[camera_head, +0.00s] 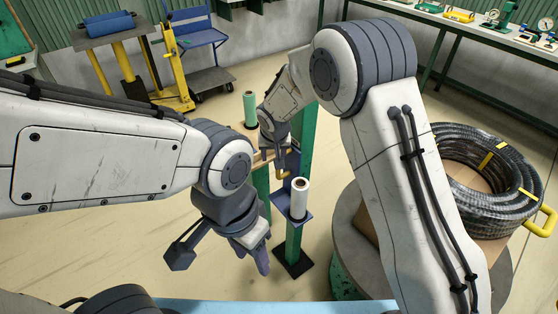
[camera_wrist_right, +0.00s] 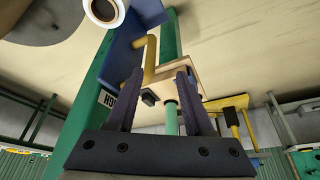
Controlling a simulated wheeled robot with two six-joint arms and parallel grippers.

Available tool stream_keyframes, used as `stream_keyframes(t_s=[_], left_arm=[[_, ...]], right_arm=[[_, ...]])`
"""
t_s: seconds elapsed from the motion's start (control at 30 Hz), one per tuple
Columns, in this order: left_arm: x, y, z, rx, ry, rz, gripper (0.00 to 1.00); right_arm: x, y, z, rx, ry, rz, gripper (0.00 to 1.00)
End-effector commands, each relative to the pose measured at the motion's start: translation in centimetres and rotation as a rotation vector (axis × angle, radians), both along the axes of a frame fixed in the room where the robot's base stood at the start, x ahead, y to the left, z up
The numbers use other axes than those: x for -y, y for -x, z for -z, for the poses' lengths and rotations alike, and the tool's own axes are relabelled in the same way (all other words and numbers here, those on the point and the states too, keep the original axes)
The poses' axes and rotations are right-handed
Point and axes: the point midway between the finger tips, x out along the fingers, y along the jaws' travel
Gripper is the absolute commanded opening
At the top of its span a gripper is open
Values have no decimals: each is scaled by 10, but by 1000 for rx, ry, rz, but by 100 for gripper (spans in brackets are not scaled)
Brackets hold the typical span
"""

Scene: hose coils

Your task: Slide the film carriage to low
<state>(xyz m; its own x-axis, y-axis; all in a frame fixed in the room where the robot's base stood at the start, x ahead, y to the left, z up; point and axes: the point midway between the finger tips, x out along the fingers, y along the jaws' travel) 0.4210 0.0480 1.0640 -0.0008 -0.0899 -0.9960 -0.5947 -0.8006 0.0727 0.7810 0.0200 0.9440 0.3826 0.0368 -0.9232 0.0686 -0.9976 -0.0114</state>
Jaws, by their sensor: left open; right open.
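The film carriage (camera_head: 281,203) is a blue bracket on a green mast (camera_head: 293,248), with a white film roll (camera_head: 301,196) standing on it. In the right wrist view its blue plate (camera_wrist_right: 122,45), a yellow handle (camera_wrist_right: 151,58) and the roll's end (camera_wrist_right: 103,11) show. My right gripper (camera_head: 277,158) is beside the mast near the carriage's handle. Its jaws (camera_wrist_right: 157,85) are open, with the handle's dark end between or just beyond the fingers; contact cannot be told. My left gripper (camera_head: 221,260) is open and empty, left of the mast and lower than the carriage.
A green roll (camera_head: 250,108) stands behind my right gripper, near a wooden board (camera_wrist_right: 184,77). A black hose coil (camera_head: 482,172) lies on a round stand (camera_head: 352,245) at right. A blue cart (camera_head: 200,37) and yellow frame (camera_head: 170,60) stand behind. Open floor lies left.

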Motion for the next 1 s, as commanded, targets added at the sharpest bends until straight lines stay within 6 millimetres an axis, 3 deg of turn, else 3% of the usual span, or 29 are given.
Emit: stream_keyframes(t_s=[0.2,0.5,0.93,0.97,1.0], left_arm=[[0,0,-7,0,0,0,50],[0,0,-14,0,0,0,50],[0,0,-15,0,0,0,50],[0,0,-15,0,0,0,50],[0,0,-15,0,0,0,50]], right_arm=[[22,-13,33,-6,2,29,52],[26,-32,78,-3,2,35,52],[22,-37,90,-2,1,30,52],[22,-37,90,-2,1,30,48],[21,-37,90,-2,1,30,33]])
